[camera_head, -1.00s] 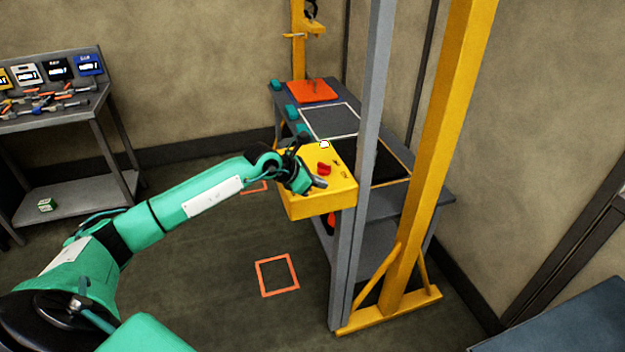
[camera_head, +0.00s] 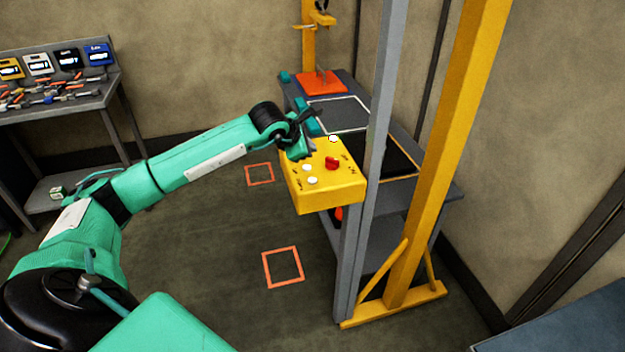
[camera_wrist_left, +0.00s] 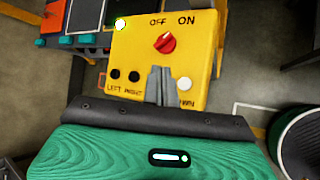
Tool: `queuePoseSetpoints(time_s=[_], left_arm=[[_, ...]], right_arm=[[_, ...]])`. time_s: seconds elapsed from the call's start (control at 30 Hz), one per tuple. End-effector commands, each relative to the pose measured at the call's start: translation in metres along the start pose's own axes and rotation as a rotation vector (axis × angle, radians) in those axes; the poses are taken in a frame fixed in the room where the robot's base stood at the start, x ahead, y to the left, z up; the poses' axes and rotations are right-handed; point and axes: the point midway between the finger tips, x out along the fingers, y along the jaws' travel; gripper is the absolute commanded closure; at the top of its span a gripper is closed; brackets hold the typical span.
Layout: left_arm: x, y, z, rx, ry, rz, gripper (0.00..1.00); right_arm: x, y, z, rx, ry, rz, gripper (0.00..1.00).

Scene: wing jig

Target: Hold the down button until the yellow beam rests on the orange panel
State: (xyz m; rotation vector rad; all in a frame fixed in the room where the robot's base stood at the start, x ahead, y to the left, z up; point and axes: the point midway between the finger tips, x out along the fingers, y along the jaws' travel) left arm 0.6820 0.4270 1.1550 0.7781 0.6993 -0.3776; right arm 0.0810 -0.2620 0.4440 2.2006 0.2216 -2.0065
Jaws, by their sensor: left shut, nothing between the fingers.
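The yellow control box (camera_head: 330,195) carries a red knob (camera_head: 332,163), a white lamp (camera_head: 333,138) and two white buttons (camera_head: 307,167). In the left wrist view, a white button (camera_wrist_left: 184,83) sits right of the fingertips, its label partly hidden and ending in "WN". My left gripper (camera_head: 312,147) is shut and empty at the box's far left part; its fingers (camera_wrist_left: 160,76) cover part of the face in the wrist view. Contact cannot be told. The orange panel (camera_head: 314,85) lies on the far end of the grey table. I cannot tell which yellow part is the beam.
A grey post (camera_head: 372,170) and a braced yellow post (camera_head: 440,150) stand right of the box. A yellow stand (camera_head: 308,45) rises behind the orange panel. A tool bench (camera_head: 55,105) is at left. Orange squares (camera_head: 283,267) mark open floor.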

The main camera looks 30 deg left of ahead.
Motion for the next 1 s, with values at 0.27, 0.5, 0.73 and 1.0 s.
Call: queuePoseSetpoints(time_s=[0.27, 0.5, 0.73, 1.0], left_arm=[[0.023, -0.018, -0.017, 0.000, 0.002, -0.004, 1.00], [0.049, -0.036, -0.036, -0.001, -0.001, -0.001, 1.00], [0.057, -0.042, -0.042, 0.000, 0.000, -0.001, 1.00], [0.057, -0.042, -0.041, 0.000, 0.000, -0.001, 1.00]], right_arm=[[0.006, 0.000, 0.001, 0.000, 0.000, 0.000, 0.64], [0.025, 0.000, 0.002, 0.000, 0.000, 0.001, 0.64], [0.037, 0.000, 0.004, 0.000, 0.000, 0.001, 0.64], [0.036, 0.001, 0.004, -0.001, 0.000, 0.002, 0.64]])
